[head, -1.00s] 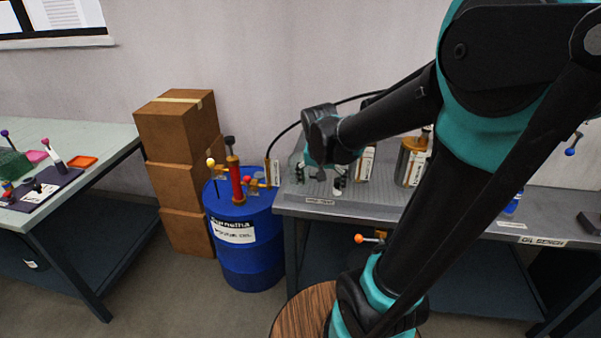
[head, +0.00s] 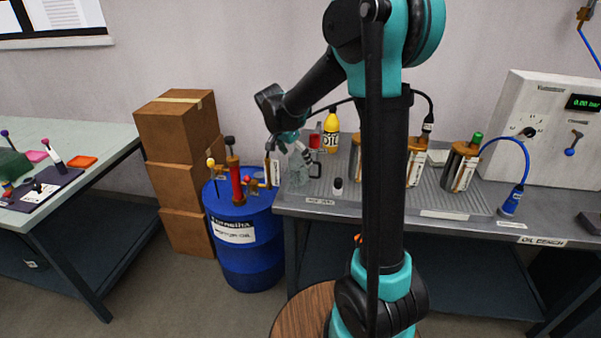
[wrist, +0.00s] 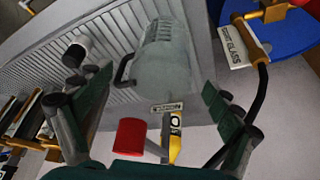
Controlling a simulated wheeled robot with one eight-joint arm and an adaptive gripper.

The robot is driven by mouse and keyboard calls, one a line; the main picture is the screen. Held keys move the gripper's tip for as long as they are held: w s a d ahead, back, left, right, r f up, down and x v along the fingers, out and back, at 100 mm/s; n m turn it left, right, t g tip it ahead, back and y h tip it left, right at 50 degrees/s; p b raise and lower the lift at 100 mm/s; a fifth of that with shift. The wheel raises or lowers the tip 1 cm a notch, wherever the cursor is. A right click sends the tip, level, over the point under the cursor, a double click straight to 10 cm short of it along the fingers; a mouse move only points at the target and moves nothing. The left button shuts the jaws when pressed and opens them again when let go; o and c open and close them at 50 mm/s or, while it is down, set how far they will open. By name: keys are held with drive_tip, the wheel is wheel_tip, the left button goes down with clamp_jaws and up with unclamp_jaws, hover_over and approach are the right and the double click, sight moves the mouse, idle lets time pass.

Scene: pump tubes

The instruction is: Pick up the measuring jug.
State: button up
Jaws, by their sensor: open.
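The measuring jug (head: 297,174) is a pale, see-through grey vessel at the left end of the grey bench. In the wrist view the jug (wrist: 163,65) is in the middle, with its dark handle on the left side. In the wrist view my gripper (wrist: 158,92) has one finger on each side of the jug's picture, with gaps to both. I cannot tell how deep the jug sits between the fingers.
A small white bottle with a dark cap (head: 338,187) stands right of the jug. A yellow oil bottle (head: 331,130) and a red-topped item (wrist: 130,135) are close by. A blue drum (head: 246,240) with a pump stands left of the bench (head: 450,205). Pump units stand farther right.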

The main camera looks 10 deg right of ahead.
drive_tip(key=shift+x, duration=4.3)
drive_tip(key=shift+w+a, duration=0.1)
drive_tip(key=c, duration=1.4)
drive_tip(key=shift+o, duration=0.2)
